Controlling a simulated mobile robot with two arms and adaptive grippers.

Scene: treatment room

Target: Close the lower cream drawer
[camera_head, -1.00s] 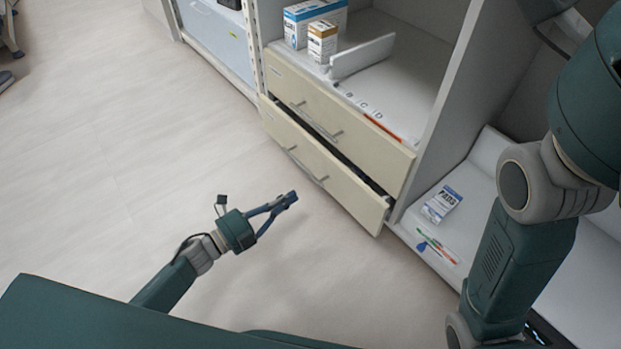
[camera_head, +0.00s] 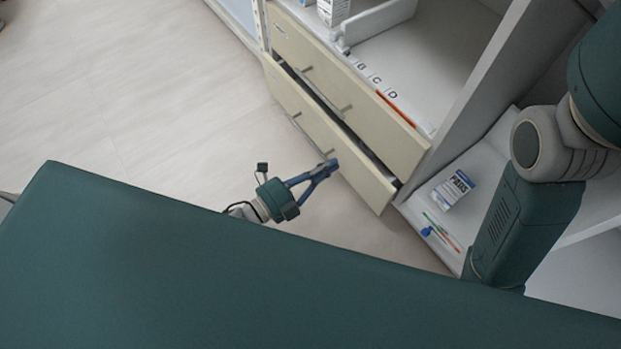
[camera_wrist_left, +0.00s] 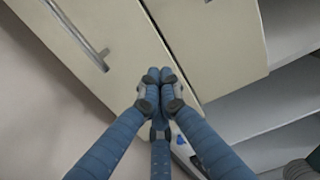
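The lower cream drawer (camera_head: 325,135) stands out a little from the cabinet, with a dark gap along its top edge. The upper cream drawer (camera_head: 345,85) is above it and sits further back. My left gripper (camera_head: 331,166) is shut and empty, its tips close to the lower drawer's front. In the left wrist view the shut fingertips (camera_wrist_left: 160,76) overlap the lower drawer's front (camera_wrist_left: 105,60), near its edge by the gap and away from its bar handle (camera_wrist_left: 80,35). I cannot tell whether they touch it. My right gripper is not in view.
A shelf with a white divider (camera_head: 380,20) and a box (camera_head: 333,10) is above the drawers. A PADS box (camera_head: 453,188) and swabs (camera_head: 442,232) lie on the low shelf at right. The floor (camera_head: 150,110) left of the drawers is clear.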

